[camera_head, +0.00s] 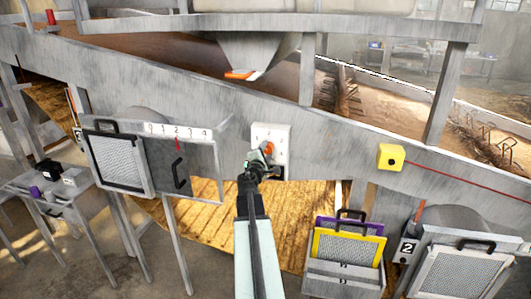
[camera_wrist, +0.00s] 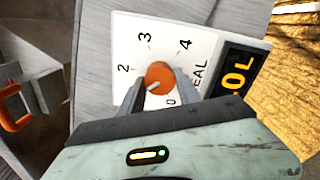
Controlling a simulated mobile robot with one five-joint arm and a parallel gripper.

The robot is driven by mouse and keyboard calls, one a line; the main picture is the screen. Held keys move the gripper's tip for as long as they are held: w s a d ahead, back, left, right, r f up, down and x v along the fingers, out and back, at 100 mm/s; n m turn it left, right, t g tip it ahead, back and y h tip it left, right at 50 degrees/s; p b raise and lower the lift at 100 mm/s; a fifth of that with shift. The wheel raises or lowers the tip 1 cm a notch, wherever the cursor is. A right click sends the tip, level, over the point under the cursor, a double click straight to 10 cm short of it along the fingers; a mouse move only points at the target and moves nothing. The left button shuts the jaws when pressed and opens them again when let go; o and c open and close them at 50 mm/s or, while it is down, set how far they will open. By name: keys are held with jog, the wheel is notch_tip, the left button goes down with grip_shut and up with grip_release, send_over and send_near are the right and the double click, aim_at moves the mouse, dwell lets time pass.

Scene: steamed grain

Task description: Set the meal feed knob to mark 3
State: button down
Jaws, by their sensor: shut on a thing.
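The meal feed knob (camera_wrist: 158,73) is round and orange, on a white dial plate (camera_wrist: 205,35) with 0, 2, 3 and 4 visible. A white line on the knob points to the lower left, below the 2. The 1 is not visible; my gripper covers that side. The 3 (camera_wrist: 145,41) lies above the knob. My gripper (camera_wrist: 160,84) is shut on the knob, one finger on each side. In the head view the knob (camera_head: 268,148) shows at the tip of my gripper (camera_head: 262,157), and the plate (camera_head: 284,139) is on the grey sloping beam.
A dark display (camera_wrist: 238,75) with orange characters sits right of the dial. A yellow box (camera_head: 391,157) with a black button is further right. A grey panel with a 1–4 scale (camera_head: 178,132) and a black handle (camera_head: 180,172) stands left. An orange-tipped chute (camera_head: 243,74) hangs above.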

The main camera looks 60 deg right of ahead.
jog(key=m, duration=0.5)
jog(key=shift+r+m, duration=0.1)
jog(key=shift+m, duration=0.2)
jog(key=m, duration=0.4)
jog(key=shift+d, duration=0.1)
jog(key=m, duration=0.5)
jog(key=shift+s+r+m, duration=0.1)
jog(key=shift+m, duration=2.6)
jog(key=c, duration=0.9)
grip_release()
jog(key=shift+s, duration=0.1)
jog(key=shift+o, duration=0.2)
